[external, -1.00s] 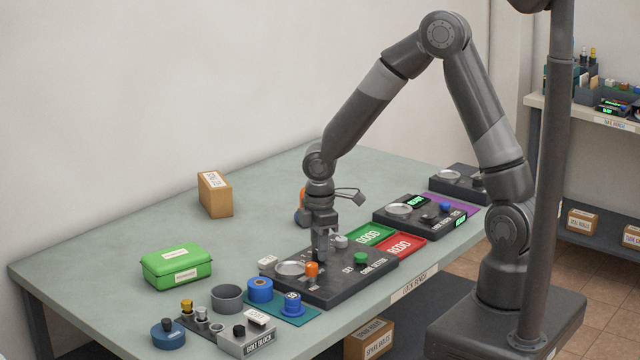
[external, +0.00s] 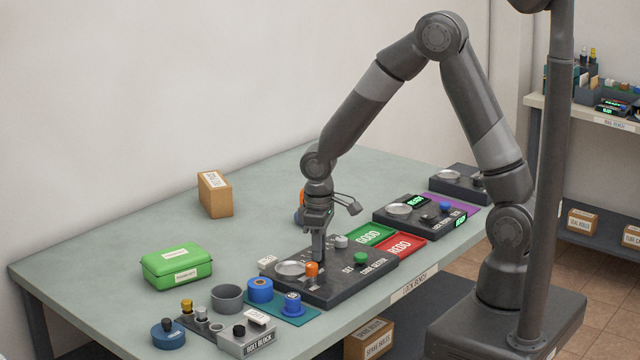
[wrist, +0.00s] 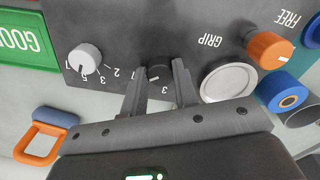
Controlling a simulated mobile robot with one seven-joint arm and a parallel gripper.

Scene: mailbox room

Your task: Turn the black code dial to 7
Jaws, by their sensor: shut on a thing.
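The black code dial (wrist: 158,72) sits on the dark control panel (external: 340,286). In the wrist view it stands between the two fingers of my gripper (wrist: 159,88), which is shut on it. A white mark shows on the dial, with printed digits around it, among them a 3 on the near side. The fingers hide part of the dial and scale, so I cannot tell its exact reading. In the external view my gripper (external: 318,258) points down at the panel and hides the dial.
A grey knob (wrist: 85,58) with its own digits and a round silver plate (wrist: 229,82) flank the dial. An orange knob (wrist: 269,50) is beyond the plate. Behind are green and red trays (external: 401,246).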

